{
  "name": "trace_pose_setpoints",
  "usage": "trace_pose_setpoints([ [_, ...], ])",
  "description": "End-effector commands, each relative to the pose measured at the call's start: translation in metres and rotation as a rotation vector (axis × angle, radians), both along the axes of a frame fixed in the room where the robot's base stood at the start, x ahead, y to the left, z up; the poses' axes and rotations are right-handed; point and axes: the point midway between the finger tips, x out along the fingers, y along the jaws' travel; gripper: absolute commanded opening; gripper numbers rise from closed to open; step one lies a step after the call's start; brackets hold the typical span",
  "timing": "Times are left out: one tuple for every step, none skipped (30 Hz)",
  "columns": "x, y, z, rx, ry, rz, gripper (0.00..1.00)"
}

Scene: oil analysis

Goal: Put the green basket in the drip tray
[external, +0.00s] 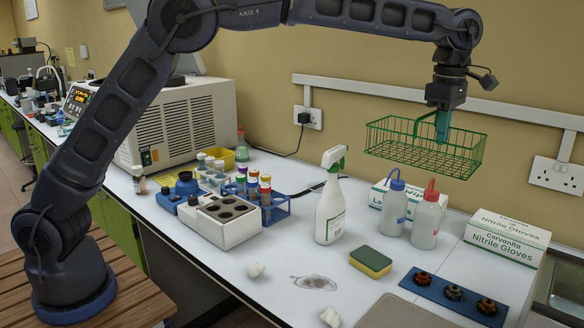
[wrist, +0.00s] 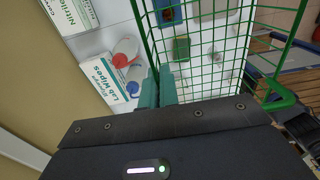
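The green basket (external: 415,157) is a wire basket held in the air above the back right of the bench, roughly level. My gripper (external: 442,126) is shut on its rim, with teal fingertips pinching the wire. In the wrist view, the fingers (wrist: 158,90) close on the basket's edge and its wire mesh (wrist: 215,68) fills the upper right. I cannot identify the drip tray for certain. A pale flat piece (external: 393,312) is cut off at the bottom edge of the external view.
Below the basket stand two wash bottles (external: 393,205), a lab wipes box (external: 382,188) and glove boxes (external: 507,238). Wall sockets and trunking are close behind.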

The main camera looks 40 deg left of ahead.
Motion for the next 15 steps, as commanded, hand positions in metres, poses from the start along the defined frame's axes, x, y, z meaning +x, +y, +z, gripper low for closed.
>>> trace_pose_setpoints([
  [-0.018,-0.018,0.001,0.000,0.000,-0.006,0.00],
  [-0.027,-0.027,0.001,0.000,0.000,-0.006,0.00],
  [-0.040,-0.038,0.000,0.000,0.000,-0.006,0.00],
  [-0.048,-0.046,0.000,0.000,0.000,-0.005,0.00],
  [-0.057,-0.054,0.000,0.000,0.000,-0.005,0.00],
  [-0.067,-0.063,0.000,0.000,0.000,-0.004,0.00],
  [-0.076,-0.070,0.000,0.000,0.000,-0.003,0.00],
  [-0.082,-0.075,0.000,0.000,0.000,-0.003,0.00],
  [-0.091,-0.082,0.000,0.000,0.000,-0.001,0.00],
  [-0.097,-0.087,0.000,0.000,0.000,-0.002,0.00],
  [-0.103,-0.091,0.000,0.000,0.000,-0.001,0.00],
  [-0.110,-0.096,0.000,0.000,0.000,0.000,0.00],
  [-0.116,-0.100,0.000,0.000,0.000,0.000,0.00],
  [-0.120,-0.103,0.000,0.000,0.000,0.000,0.00],
  [-0.126,-0.108,0.000,0.000,0.000,0.000,0.00],
])
